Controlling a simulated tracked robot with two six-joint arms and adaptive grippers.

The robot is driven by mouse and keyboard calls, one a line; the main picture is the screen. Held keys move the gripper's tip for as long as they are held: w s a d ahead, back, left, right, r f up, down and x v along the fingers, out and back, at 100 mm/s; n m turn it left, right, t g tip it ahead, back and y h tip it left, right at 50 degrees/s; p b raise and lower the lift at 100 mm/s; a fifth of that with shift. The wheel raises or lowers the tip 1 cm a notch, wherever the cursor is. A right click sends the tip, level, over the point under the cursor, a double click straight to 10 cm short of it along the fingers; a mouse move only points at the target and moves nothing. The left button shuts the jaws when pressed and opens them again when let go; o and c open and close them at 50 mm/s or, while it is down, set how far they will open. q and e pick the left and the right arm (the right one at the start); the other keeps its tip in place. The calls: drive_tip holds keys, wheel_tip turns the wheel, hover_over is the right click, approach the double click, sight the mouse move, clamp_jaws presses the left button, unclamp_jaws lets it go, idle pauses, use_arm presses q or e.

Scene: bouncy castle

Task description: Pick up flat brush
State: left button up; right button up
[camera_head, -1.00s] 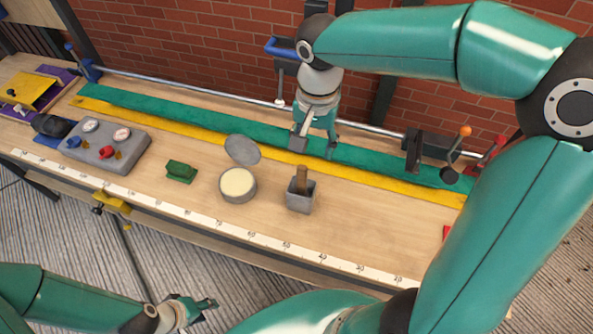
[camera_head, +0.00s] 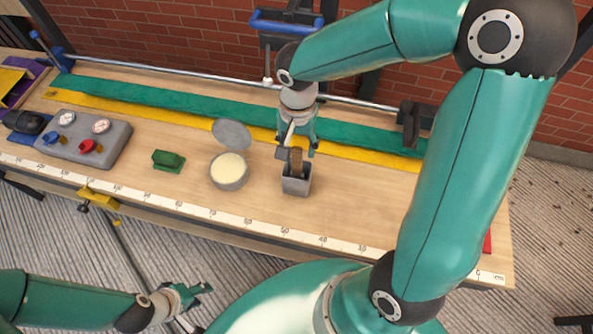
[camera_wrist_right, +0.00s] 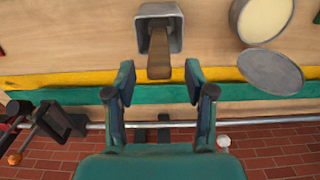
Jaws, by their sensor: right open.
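The flat brush (camera_head: 296,161) stands in a small grey square holder (camera_head: 297,185) on the workbench, with its brown handle sticking up. In the right wrist view the brush handle (camera_wrist_right: 159,55) points from the holder (camera_wrist_right: 172,13) toward my gripper. My right gripper (camera_head: 297,150) is just behind the handle in the head view. It also shows in the right wrist view (camera_wrist_right: 160,82), open, with its fingers apart and the handle's end between and just ahead of the tips. The brush's bristles are hidden in the holder. My left gripper (camera_head: 197,294) is low in front of the bench, away from the brush; its jaws are too small to judge.
A round tin of pale paste (camera_head: 229,172) with its grey lid (camera_head: 232,133) stands left of the holder. A green block (camera_head: 168,160) and a grey gauge panel (camera_head: 85,137) lie farther left. Green and yellow strips (camera_head: 183,112) and a metal rail run behind.

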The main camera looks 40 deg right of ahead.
sight(297, 159)
drive_tip(key=f, duration=0.1)
drive_tip(key=f+b, duration=0.1)
drive_tip(key=f, duration=0.1)
drive_tip(key=f+b, duration=0.1)
drive_tip(key=shift+s+a+f, duration=0.15)
drive_tip(key=shift+s+a, duration=0.05)
drive_tip(key=shift+s, duration=0.05)
drive_tip(key=shift+f+b, duration=0.55)
drive_tip(key=shift+r, duration=0.1)
drive_tip(key=shift+c, duration=1)
clamp_jaws()
